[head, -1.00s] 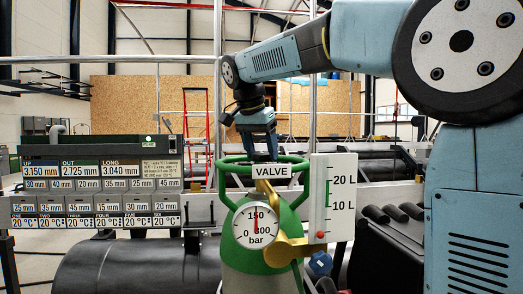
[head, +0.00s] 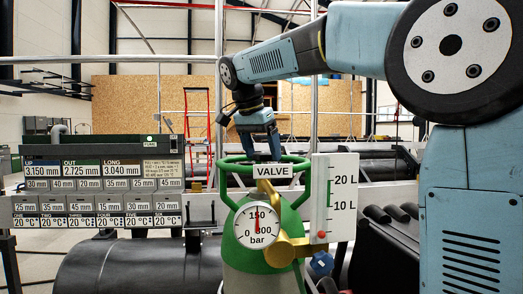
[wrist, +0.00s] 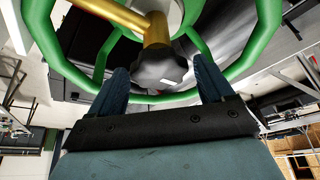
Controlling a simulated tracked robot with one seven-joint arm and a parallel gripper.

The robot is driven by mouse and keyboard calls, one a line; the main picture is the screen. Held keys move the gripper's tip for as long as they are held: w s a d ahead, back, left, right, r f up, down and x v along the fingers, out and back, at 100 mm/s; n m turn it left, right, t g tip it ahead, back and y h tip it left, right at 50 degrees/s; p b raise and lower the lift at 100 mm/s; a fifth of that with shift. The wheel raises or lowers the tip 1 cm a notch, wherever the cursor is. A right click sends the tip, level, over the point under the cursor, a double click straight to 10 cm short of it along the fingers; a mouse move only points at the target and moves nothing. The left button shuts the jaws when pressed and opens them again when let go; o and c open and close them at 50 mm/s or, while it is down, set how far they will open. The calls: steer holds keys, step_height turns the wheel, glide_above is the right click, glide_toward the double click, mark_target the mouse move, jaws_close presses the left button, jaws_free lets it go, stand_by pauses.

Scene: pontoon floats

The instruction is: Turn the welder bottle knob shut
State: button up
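The green welder bottle (head: 294,221) stands upright in front of me with a green guard ring (head: 308,166) and a VALVE label (head: 273,171). My gripper (head: 275,156) points down into the ring from above. In the wrist view, the dark lobed knob (wrist: 160,69) sits on a brass valve stem (wrist: 157,28). My two fingers stand on either side of the knob, apart, with visible gaps. The knob is hidden in the head view by the label and ring.
A round gauge (head: 257,225) and brass regulator (head: 290,246) are on the bottle's front. A flow tube panel (head: 344,195) stands close on the right. A grey control panel (head: 98,190) is at the left, with a black pipe (head: 135,266) below it.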

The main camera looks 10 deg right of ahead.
steer(key=shift+o, duration=0.5)
steer(key=shift+r, duration=0.1)
steer(key=v, duration=1.3)
steer(key=shift+r, duration=0.2)
steer(key=shift+s+a, duration=0.15)
steer(key=shift+s, duration=0.05)
